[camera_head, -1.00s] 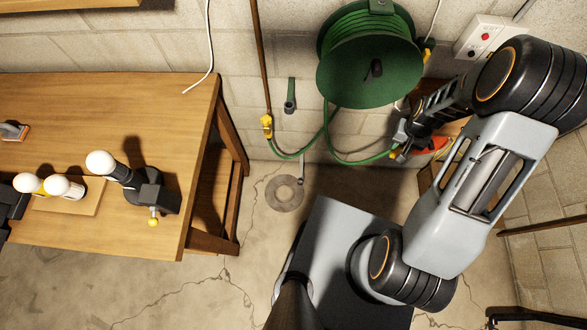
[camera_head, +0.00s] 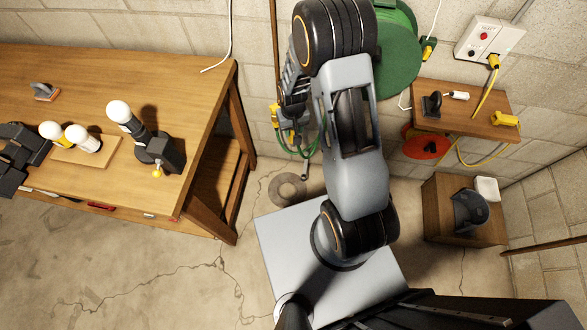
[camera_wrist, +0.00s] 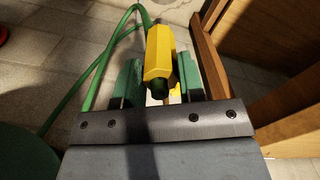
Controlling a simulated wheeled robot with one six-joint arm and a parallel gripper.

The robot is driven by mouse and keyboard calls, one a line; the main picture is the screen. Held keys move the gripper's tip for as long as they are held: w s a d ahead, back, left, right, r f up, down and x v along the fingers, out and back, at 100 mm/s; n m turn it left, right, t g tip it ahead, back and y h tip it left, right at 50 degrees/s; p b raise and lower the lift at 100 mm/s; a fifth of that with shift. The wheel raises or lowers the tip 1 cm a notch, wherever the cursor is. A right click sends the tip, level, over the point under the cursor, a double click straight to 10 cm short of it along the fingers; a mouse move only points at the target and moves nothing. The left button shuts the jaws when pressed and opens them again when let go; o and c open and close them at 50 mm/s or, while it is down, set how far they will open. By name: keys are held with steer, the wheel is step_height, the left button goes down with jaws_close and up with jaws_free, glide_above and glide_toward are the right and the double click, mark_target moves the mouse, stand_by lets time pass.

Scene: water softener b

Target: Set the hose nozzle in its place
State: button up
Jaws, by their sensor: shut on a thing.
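The hose nozzle (camera_wrist: 160,55) is yellow with a dark tip. In the wrist view it sits between the two green fingers of my gripper (camera_wrist: 160,80), which is shut on it. The green hose (camera_wrist: 94,75) runs from its far end and loops to the left. In the head view my gripper (camera_head: 291,128) is low by the wall, between the table and the hose reel, close to the yellow pipe valve (camera_head: 274,112). The nozzle is small there and partly covered. The wall spot behind my arm is hidden, so I cannot tell how near its holder is.
A wooden workbench (camera_head: 215,105) with bulbs on a board (camera_head: 95,150) stands close left. The green hose reel (camera_head: 398,62) is behind my arm. A wall shelf (camera_head: 465,112) and a wooden box (camera_head: 440,205) are at right. A floor drain (camera_head: 287,190) lies below.

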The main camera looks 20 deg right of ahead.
steer(key=w+d+f+b, duration=0.2)
steer(key=d+f+b, duration=0.1)
steer(key=f+b, duration=1)
steer(key=w+d+f+b, duration=0.3)
steer(key=f+b, duration=1.1)
steer(key=f, duration=0.3)
steer(key=w+d+f+m+b, duration=0.1)
steer(key=w+d+f+b, duration=0.1)
steer(key=f+b, duration=1.1)
steer(key=shift+w+d+f+b, duration=0.2)
steer(key=shift+d+f+b, duration=0.25)
steer(key=shift+f, duration=1.15)
steer(key=shift+d, duration=0.1)
steer(key=shift+s, duration=0.1)
steer(key=shift+f+b, duration=1.4)
steer(key=shift+f, duration=0.8)
steer(key=shift+f, duration=0.2)
steer(key=shift+f+b, duration=1.4)
steer(key=shift+f, duration=0.4)
